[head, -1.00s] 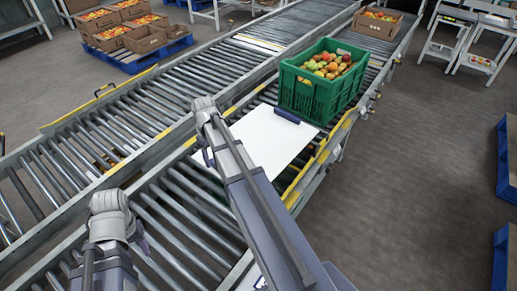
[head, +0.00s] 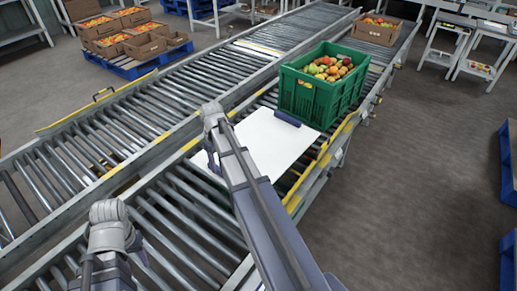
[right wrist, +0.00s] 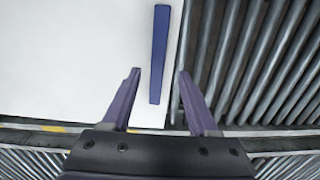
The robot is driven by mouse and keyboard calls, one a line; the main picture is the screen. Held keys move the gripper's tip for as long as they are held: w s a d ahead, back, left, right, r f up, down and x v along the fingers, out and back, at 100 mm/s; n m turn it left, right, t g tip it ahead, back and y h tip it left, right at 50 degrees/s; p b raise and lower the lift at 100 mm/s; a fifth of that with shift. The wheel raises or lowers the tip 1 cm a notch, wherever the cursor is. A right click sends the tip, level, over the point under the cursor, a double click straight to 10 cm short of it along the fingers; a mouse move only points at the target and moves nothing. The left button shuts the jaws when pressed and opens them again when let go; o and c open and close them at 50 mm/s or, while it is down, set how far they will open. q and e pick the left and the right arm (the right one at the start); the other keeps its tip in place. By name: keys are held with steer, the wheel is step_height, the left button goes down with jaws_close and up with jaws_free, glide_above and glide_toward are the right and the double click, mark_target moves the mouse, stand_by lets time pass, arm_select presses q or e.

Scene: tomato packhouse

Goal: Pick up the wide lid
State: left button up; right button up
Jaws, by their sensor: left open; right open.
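The wide lid (head: 262,138) is a white flat panel lying on the near roller conveyor. A dark blue bar (head: 287,118) runs along its far end. In the right wrist view a blue bar (right wrist: 159,40) stands on the white panel (right wrist: 70,60) close to its edge. My right gripper (right wrist: 160,71) is open, its fingers on either side of that bar, not closed on it. In the head view my right arm covers the lid's near part and most of that gripper. My left gripper (head: 140,242) is open over the rollers at lower left, partly hidden by its arm.
A green crate (head: 295,98) of tomatoes stands just beyond the lid. A cardboard box (head: 374,34) sits farther up the line. A second roller conveyor (head: 120,135) runs alongside at left. Bare rollers (right wrist: 255,60) lie beside the lid's edge.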

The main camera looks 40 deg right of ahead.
steer(key=f+b, duration=0.4)
steer(key=shift+s+d+f, duration=0.15)
steer(key=shift+d+f, duration=0.05)
steer(key=shift+f, duration=0.05)
steer(key=shift+r, duration=0.1)
steer(key=shift+c, duration=0.3)
jaws_close()
stand_by(0.8)
